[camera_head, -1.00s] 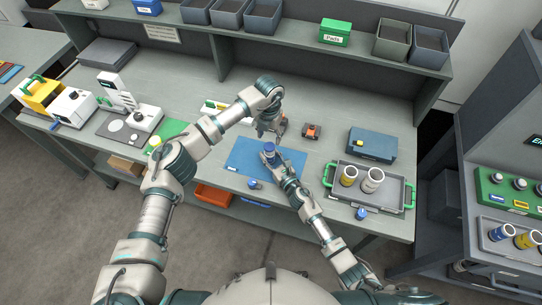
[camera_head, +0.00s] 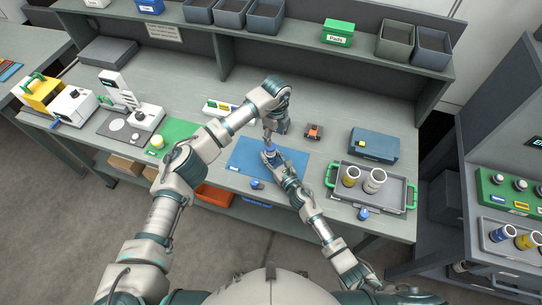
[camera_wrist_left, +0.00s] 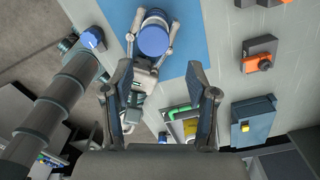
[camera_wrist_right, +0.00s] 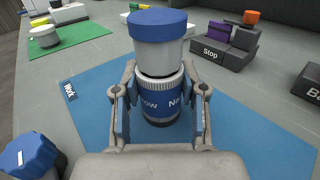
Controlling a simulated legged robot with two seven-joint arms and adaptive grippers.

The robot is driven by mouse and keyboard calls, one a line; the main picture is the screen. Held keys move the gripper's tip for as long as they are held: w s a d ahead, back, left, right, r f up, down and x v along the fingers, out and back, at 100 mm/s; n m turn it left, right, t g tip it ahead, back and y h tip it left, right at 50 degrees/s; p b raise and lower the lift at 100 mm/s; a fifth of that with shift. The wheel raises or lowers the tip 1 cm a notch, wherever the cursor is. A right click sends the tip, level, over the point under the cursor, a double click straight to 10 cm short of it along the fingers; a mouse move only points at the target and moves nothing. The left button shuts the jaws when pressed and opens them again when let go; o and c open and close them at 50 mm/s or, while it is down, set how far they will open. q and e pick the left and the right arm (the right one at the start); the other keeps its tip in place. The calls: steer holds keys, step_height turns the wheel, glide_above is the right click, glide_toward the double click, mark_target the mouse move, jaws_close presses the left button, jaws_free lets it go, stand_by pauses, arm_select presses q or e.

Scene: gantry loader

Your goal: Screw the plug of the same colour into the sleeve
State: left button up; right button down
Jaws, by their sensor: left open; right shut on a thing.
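My right gripper (camera_wrist_right: 160,110) is shut on a sleeve (camera_wrist_right: 160,105) with a blue lettered band, held upright over the blue mat (camera_wrist_right: 240,120). A plug with a pale body and blue cap (camera_wrist_right: 158,25) stands upright on the sleeve's ribbed top; how deep it sits is hidden. The cap also shows in the left wrist view (camera_wrist_left: 153,40). My left gripper (camera_head: 268,142) is open just above the cap, its fingers (camera_wrist_left: 162,85) apart and empty. Another blue-capped piece (camera_head: 257,184) is at the mat's front edge, and one more (camera_head: 363,214) is by the tray.
A grey tray (camera_head: 398,203) with green handles holds a yellow-banded and a white-banded sleeve at right. A blue case (camera_head: 374,144) and an orange-topped stop box (camera_head: 314,132) stand behind. A green mat (camera_head: 178,135) lies left. A shelf of bins runs along the back.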

mark_target(273, 146)
arm_select(q)
steer(key=shift+a+f, duration=0.25)
steer(key=shift+f, duration=0.25)
steer(key=f, duration=0.7)
steer(key=shift+d, duration=0.25)
steer(key=shift+f, duration=0.1)
steer(key=shift+d, duration=0.1)
steer(key=o, duration=0.3)
steer(key=shift+w+d, duration=0.1)
steer(key=c, duration=1.1)
steer(key=m, duration=0.3)
steer(key=shift+r, duration=0.2)
steer(key=m, duration=0.3)
steer(key=m+g, duration=0.1)
steer(key=shift+w+a+m, duration=0.15)
steer(key=shift+a+m, duration=0.15)
steer(key=shift+a, duration=0.05)
steer(key=m, duration=0.2)
steer(key=m+g, duration=0.1)
steer(key=m, duration=0.2)
steer(key=shift+w+a+m, duration=0.1)
steer(key=shift+w+m, duration=0.1)
steer(key=shift+m, duration=0.1)
